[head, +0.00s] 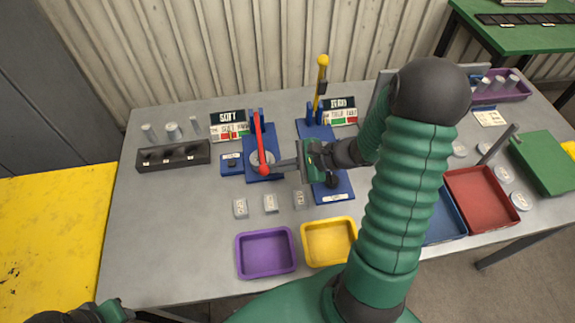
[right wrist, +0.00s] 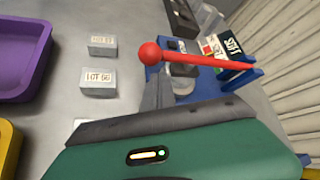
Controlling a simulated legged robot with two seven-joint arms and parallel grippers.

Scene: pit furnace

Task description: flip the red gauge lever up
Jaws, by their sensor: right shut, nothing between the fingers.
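The red gauge lever (head: 259,140) is hinged between blue posts at the back of its blue stand (head: 252,176). In the right wrist view the closed fingers (right wrist: 156,88) end just by the ball. My left gripper (head: 120,311) is partly cut off at the bottom left, its jaws unclear.
A yellow-handled lever (head: 321,80) stands upright on another blue stand right of the red one. Small labelled blocks (head: 270,203), a purple tray (head: 266,274) and a yellow tray (head: 329,262) lie nearer. A dark rack (head: 173,155) is left. My right arm hides part of the table.

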